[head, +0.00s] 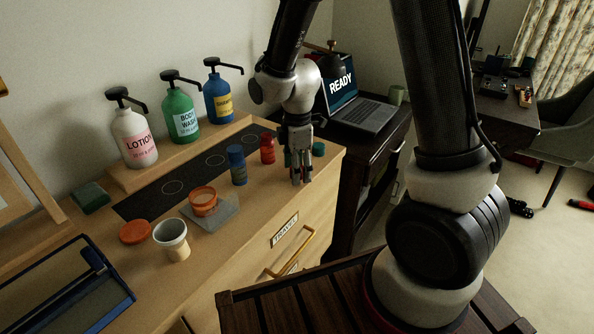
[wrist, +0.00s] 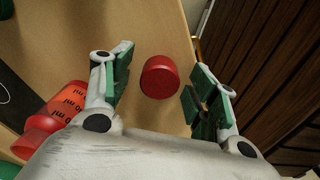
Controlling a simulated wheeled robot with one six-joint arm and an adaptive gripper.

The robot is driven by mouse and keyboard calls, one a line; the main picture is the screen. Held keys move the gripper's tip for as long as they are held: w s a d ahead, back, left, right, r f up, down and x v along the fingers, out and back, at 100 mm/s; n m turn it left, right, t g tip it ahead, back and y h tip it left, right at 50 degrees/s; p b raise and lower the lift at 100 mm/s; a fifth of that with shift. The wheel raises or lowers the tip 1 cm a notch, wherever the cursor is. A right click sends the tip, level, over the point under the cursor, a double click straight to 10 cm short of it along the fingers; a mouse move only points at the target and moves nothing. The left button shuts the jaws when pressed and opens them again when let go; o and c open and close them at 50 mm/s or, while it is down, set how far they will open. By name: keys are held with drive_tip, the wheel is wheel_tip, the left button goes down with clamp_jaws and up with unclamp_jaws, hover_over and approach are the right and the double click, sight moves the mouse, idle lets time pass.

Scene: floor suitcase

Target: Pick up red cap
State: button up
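The red cap (wrist: 160,77) lies on the wooden top in the wrist view, apart from other objects. It sits between and slightly ahead of the two green-padded fingers of my gripper (wrist: 158,95), with a gap on each side. My gripper is open and empty. In the head view my gripper (head: 300,178) points down near the dresser's right front edge, and the cap is mostly or wholly hidden by it. A small red bottle (head: 268,150) stands to the gripper's left; its clear red body with markings also shows in the wrist view (wrist: 62,108).
A blue bottle (head: 237,165), an orange jar (head: 204,202), an orange lid (head: 135,232) and a cup (head: 171,239) are farther left. A green cap (head: 318,149) lies right of the gripper. Lotion (head: 134,138), green (head: 181,117) and blue (head: 218,98) pump bottles stand behind.

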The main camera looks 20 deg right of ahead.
drive_tip(key=c, duration=0.6)
